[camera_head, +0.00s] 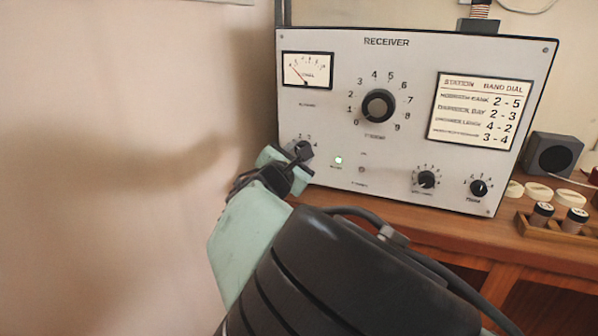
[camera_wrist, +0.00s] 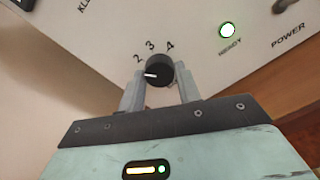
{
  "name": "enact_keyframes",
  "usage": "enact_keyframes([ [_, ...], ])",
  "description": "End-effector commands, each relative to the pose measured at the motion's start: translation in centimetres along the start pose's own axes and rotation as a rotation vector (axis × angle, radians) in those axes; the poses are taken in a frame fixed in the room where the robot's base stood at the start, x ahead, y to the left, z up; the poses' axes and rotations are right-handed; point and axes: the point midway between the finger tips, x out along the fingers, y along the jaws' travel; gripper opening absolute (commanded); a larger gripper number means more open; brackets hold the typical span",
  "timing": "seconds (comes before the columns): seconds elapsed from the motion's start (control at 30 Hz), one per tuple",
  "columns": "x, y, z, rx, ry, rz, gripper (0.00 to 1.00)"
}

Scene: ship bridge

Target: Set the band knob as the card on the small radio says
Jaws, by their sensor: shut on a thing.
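The band knob (camera_wrist: 160,72) is a small black knob low at the left of the receiver (camera_head: 325,70); in the head view it (camera_head: 303,150) is partly hidden by my gripper. My gripper (camera_wrist: 160,90) is shut on this knob, one finger on each side. The knob's white line points left, a little below the 2; the 3 and 4 show further round, and any 1 is hidden. A card (camera_head: 479,110) on the receiver lists stations with band and dial pairs 2-5, 2-3, 4-2 and 3-4. No card for a small radio can be made out.
A large dial knob (camera_head: 379,105), a meter (camera_head: 307,70) and two small knobs (camera_head: 426,179) (camera_head: 479,188) are on the receiver's face. The ready lamp (camera_wrist: 227,30) is lit. A dark box (camera_head: 553,153) and a tray of stamps (camera_head: 560,225) stand at right. A wall is close at left.

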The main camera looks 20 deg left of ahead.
Motion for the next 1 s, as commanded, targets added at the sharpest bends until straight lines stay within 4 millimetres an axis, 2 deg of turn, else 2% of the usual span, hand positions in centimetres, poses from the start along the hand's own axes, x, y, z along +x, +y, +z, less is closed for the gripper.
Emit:
enact_keyframes([
  [0.03,-0.04,-0.46,-0.84,0.046,0.001,0.000,0.11],
  [0.7,-0.03,-0.39,-0.82,0.678,0.001,0.000,0.11],
  [1.0,-0.04,-0.21,-0.56,0.897,0.001,-0.001,0.11],
])
